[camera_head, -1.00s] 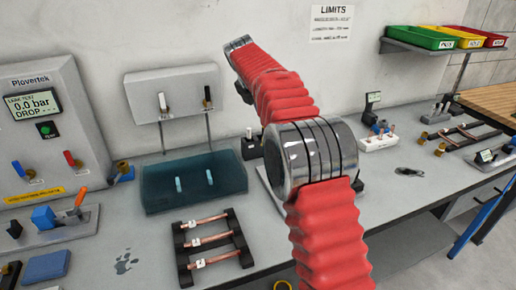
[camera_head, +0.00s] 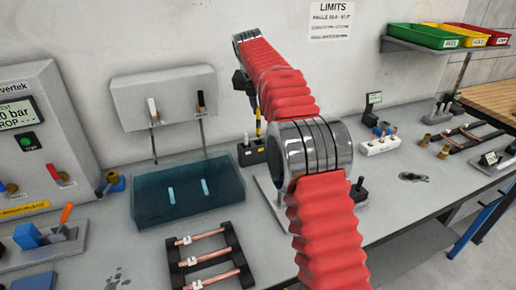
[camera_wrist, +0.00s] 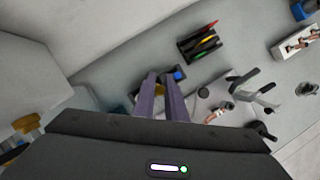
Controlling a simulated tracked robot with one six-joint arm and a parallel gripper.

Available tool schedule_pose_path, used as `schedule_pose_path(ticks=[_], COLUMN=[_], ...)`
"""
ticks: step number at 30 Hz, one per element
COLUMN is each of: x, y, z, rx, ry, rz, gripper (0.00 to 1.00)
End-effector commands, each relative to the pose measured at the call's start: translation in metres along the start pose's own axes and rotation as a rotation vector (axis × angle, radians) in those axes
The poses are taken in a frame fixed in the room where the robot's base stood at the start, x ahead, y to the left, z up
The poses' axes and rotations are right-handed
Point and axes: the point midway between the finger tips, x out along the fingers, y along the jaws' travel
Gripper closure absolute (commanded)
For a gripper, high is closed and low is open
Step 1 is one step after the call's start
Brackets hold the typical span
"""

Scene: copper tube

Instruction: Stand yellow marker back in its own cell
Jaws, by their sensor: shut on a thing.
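My gripper (camera_wrist: 161,80) is shut on the yellow marker. The yellow marker (camera_head: 258,128) shows in the head view as a thin upright piece below the gripper, with a dark part above the yellow. In the wrist view a yellow bit shows between the fingers. In the wrist view a blue piece (camera_wrist: 178,75) shows at the block beside the right finger.
A teal tray (camera_head: 150,208) lies left of the block. A black rack with copper tubes (camera_head: 238,240) is in front. A dark holder with red, yellow and green sticks (camera_wrist: 187,50) and a white fittings block (camera_wrist: 284,50) lie beyond. A lever tool (camera_wrist: 258,84) stands to the right.

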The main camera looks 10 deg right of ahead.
Motion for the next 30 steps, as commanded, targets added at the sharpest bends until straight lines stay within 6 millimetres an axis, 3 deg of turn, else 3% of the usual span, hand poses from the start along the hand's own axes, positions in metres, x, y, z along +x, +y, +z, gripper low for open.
schedule_pose_path(ticks=[10,23,30], x=[0.046,0.054,0.078], y=[-0.002,-0.002,-0.003], z=[-0.019,-0.022,-0.033], rx=[0.002,0.004,0.004], ry=[0.002,0.000,0.003], rz=[-0.003,-0.002,-0.003], gripper=[1.00,1.00,1.00])
